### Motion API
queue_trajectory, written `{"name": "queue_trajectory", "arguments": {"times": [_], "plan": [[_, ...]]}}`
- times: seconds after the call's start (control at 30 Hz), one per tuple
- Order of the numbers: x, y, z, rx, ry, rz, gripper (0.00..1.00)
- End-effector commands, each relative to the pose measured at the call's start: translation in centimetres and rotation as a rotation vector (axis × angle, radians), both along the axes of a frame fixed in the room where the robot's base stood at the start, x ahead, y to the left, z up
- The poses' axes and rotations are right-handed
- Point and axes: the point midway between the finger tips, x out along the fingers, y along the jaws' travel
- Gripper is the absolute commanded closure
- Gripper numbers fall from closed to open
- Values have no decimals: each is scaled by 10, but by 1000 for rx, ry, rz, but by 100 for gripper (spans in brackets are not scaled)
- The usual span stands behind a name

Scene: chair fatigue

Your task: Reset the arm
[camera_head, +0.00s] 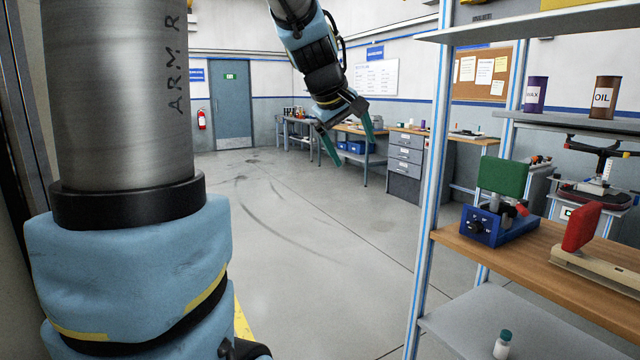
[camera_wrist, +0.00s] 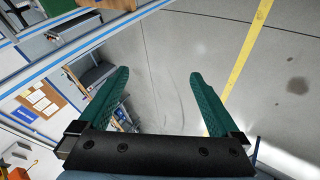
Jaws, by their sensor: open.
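My gripper (camera_head: 349,147) hangs in the upper middle of the head view, in the air over the open floor. Its two green fingers are spread apart and point downward, with nothing between them. The fingers also show in the wrist view (camera_wrist: 158,98), wide apart with bare grey floor between them. My arm reaches down to it from the top edge of the head view. A large grey arm column of mine, marked "ARM R", fills the left side of that view.
A shelf rack stands at right with a wooden shelf (camera_head: 560,268), a blue device with a green pad (camera_head: 500,205), a red-padded device (camera_head: 585,235) and a small bottle (camera_head: 502,345). Workbenches and a grey drawer cabinet (camera_head: 405,165) line the back. The middle floor (camera_head: 300,250) is clear.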

Motion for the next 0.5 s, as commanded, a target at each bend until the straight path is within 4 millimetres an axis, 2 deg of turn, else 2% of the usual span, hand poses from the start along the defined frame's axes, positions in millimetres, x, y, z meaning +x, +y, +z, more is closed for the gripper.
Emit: {"name": "queue_trajectory", "arguments": {"times": [0.03, 0.2, 0.33, 0.4, 0.5], "plan": [[-11, 18, -35, 75, 36, -26, 1], [-63, 72, -132, 308, 145, -174, 1], [-111, 105, -185, 433, 229, -303, 1], [-133, 117, -204, 478, 264, -365, 1], [-154, 128, -221, 516, 295, -427, 1]]}}
